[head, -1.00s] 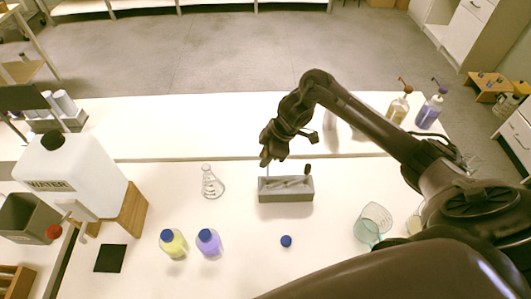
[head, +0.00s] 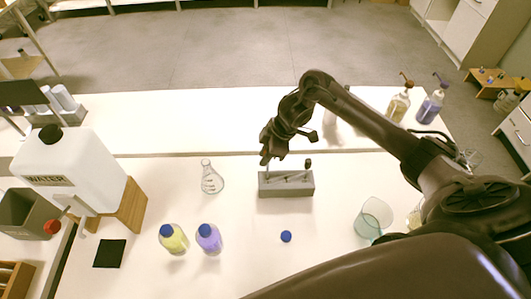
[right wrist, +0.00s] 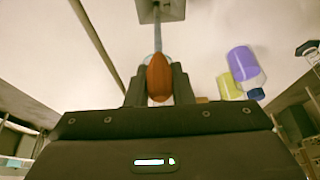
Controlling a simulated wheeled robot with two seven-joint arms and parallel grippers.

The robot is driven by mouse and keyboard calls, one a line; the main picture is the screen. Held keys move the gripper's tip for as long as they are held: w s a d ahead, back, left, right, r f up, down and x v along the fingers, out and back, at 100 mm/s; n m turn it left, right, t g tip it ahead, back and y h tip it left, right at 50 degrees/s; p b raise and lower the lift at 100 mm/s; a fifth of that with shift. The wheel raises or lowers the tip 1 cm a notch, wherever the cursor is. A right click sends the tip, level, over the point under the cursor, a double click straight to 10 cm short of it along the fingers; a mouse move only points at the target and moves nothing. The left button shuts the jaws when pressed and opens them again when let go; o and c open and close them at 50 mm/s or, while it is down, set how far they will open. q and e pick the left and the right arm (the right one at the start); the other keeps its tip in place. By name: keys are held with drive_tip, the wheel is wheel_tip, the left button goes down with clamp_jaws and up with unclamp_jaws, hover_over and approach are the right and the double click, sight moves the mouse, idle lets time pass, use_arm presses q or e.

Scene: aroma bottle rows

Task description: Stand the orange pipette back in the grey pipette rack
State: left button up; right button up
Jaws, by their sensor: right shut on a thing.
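The grey pipette rack (head: 286,190) stands on the white bench in the middle of the head view. My right gripper (head: 266,160) is just above the rack's left end. In the right wrist view my right gripper (right wrist: 158,88) is shut on the orange pipette (right wrist: 158,74), whose orange body sits between the fingers. Its thin pale shaft runs to the rack (right wrist: 165,12) at the top of that view. I cannot tell whether its tip is inside a slot. A dark-topped piece (head: 308,163) stands at the rack's right end. My left gripper is not in view.
A glass flask (head: 211,180) stands left of the rack. A yellow bottle (head: 174,240) and a purple bottle (head: 209,240) are front left. A blue cap (head: 286,237) lies in front, and a glass beaker (head: 373,218) stands right. The bench behind the rack is mostly clear.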

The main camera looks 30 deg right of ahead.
drive_tip(key=shift+f, duration=0.3)
idle(0.4)
drive_tip(key=shift+f+b, duration=0.7)
drive_tip(key=shift+f, duration=0.7)
drive_tip(key=shift+f, duration=0.2)
drive_tip(key=shift+f+b, duration=0.65)
drive_tip(key=shift+f, duration=0.2)
drive_tip(key=o, duration=0.7)
